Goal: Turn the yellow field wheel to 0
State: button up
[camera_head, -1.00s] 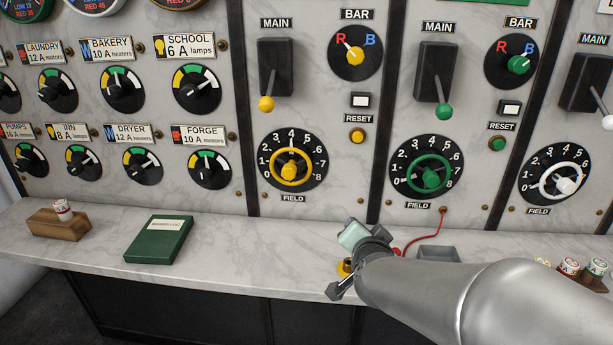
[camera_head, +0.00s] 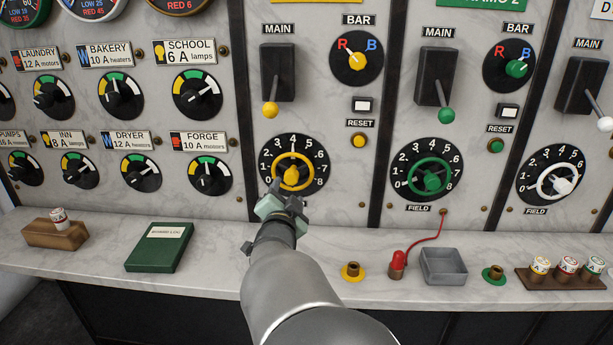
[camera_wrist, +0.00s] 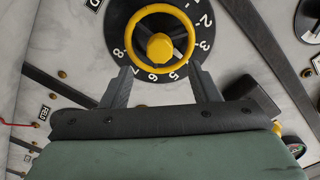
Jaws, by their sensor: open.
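The yellow field wheel (camera_head: 292,173) is a ring with a yellow hub on a black dial numbered up to 8. It sits on the first dynamo panel, under the MAIN lever. It also fills the upper middle of the wrist view (camera_wrist: 161,47). I cannot surely read which number it points to. My gripper (camera_head: 277,187) is at the lower left of the dial in the head view, partly hiding its rim and the FIELD label. In the wrist view my gripper (camera_wrist: 163,84) has its two fingers apart, with the wheel just beyond the tips and nothing between them.
The green field wheel (camera_head: 432,181) and white field wheel (camera_head: 559,183) are to the right. Above are the yellow-knobbed MAIN lever (camera_head: 271,109) and yellow reset button (camera_head: 359,140). On the ledge are a green book (camera_head: 159,248), a red plug (camera_head: 397,262) and a grey tray (camera_head: 443,266).

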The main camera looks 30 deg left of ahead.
aim_at(291, 179)
jog(key=p+x, duration=0.1)
jog(key=x, duration=0.6)
jog(key=shift+w, duration=0.1)
jog(key=c, duration=1)
